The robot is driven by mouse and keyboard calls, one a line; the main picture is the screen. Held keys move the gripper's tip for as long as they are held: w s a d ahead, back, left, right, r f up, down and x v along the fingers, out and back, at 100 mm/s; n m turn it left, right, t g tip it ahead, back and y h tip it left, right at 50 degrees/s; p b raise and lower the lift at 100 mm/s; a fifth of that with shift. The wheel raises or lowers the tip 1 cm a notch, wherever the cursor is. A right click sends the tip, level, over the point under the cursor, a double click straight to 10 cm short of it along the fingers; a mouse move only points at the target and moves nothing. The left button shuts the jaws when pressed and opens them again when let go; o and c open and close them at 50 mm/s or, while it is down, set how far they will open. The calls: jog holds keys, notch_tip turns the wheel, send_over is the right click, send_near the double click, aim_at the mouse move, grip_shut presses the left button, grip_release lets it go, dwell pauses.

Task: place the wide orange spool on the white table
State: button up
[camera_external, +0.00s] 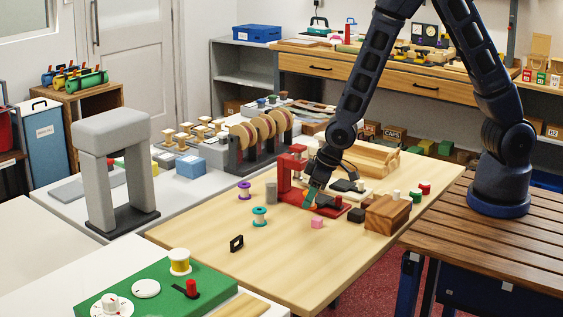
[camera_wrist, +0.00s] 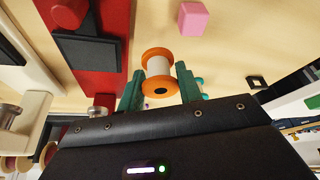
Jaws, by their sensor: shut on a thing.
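The orange spool (camera_wrist: 158,58), with orange flanges and a pale wound middle, sits between the green fingers of my gripper (camera_wrist: 160,82) in the wrist view. The fingers are shut on it. In the external view my gripper (camera_external: 313,198) is low over the wooden tabletop (camera_external: 200,238), beside a red stand; the spool cannot be made out there. I cannot tell whether the spool touches the tabletop. A white table (camera_external: 62,198) adjoins the wooden top at the back left. Another white surface (camera_external: 50,290) is at the front left.
The red stand (camera_external: 285,178) and a wooden block (camera_external: 387,214) flank my gripper. A teal spool (camera_external: 259,216), purple spool (camera_external: 244,191), pink cube (camera_external: 317,222) and black frame (camera_external: 237,243) lie nearby. A grey arch (camera_external: 103,135) and spool rack stand on the back white table.

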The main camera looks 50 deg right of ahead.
notch_tip(320, 180, up, 16)
jog(key=w+d+m, duration=0.1)
jog(key=w+d, duration=0.1)
jog(key=w, duration=0.1)
jog(key=w+d+m, duration=0.1)
jog(key=w+d, duration=0.1)
jog(key=w, duration=0.1)
jog(key=w+d+h, duration=0.1)
jog(key=w+d, duration=0.2)
jog(key=shift+w+f+m, duration=0.25)
jog(key=shift+w+m, duration=0.05)
jog(key=shift+m, duration=0.1)
jog(key=w+d+f+m+h, duration=0.1)
jog(key=w+d+m, duration=0.1)
jog(key=w+d, duration=0.45)
jog(key=w+d+f+m, duration=0.2)
jog(key=w+d, duration=0.2)
jog(key=d, duration=0.6)
jog(key=w+d+f+m+h, duration=0.1)
jog(key=w+d+m, duration=0.1)
jog(key=w+d, duration=0.55)
jog(key=s+d+f+n+y, duration=0.1)
jog(key=s+d+f+n, duration=0.1)
jog(key=s+f, duration=0.4)
jog(key=shift+s+f+n+t, duration=0.3)
jog(key=shift+s+n, duration=0.4)
jog(key=shift+s, duration=0.35)
jog(key=shift+r, duration=0.1)
